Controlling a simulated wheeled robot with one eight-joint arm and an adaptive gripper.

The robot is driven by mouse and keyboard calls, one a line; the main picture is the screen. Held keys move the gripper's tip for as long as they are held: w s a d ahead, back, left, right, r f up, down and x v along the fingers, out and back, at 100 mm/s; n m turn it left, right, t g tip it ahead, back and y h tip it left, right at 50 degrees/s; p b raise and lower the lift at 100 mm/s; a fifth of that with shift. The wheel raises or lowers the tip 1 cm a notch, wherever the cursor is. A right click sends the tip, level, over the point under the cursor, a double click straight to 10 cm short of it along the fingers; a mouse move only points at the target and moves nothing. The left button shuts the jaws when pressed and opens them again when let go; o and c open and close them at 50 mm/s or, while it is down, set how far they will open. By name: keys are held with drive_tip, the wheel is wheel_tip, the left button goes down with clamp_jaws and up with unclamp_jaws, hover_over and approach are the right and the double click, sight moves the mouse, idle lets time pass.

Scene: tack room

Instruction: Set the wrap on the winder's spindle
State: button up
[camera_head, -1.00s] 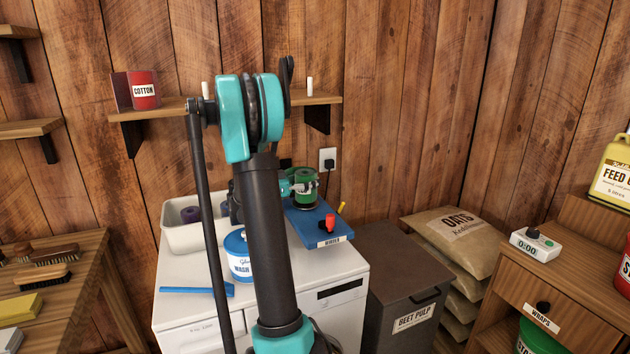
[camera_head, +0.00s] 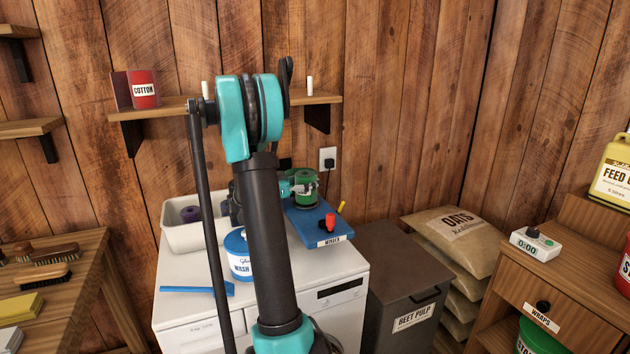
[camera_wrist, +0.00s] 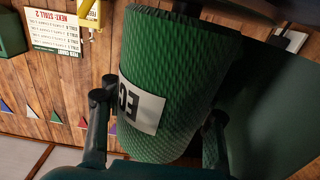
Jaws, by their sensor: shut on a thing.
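The green wrap (camera_head: 306,196) is a rolled cylinder over the back of the winder in the head view. It fills the middle of the wrist view (camera_wrist: 180,75), with a white label partly reading "EC". My gripper (camera_wrist: 158,118) is shut on it, one dark finger on each side. The winder (camera_head: 318,226) is a blue board with a red knob and a yellow part, on the white machine. The spindle cannot be made out in the head view. A dark rod-like part shows at the wrap's upper end in the wrist view. I cannot tell whether the wrap is around the spindle.
A white tub (camera_head: 178,236) with a purple roll (camera_head: 190,213) stands left of my arm. A blue-and-white "WASH" tub (camera_head: 238,262) and a blue bar (camera_head: 190,290) are on the white machine (camera_head: 300,320). A brown "BEET PULP" bin (camera_head: 395,265) stands at the right.

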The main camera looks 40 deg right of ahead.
drive_tip(key=shift+f, duration=0.2)
drive_tip(key=o, duration=1.1)
drive_tip(key=shift+o, duration=0.2)
drive_tip(key=shift+v, duration=5.5)
drive_tip(key=shift+a, duration=0.1)
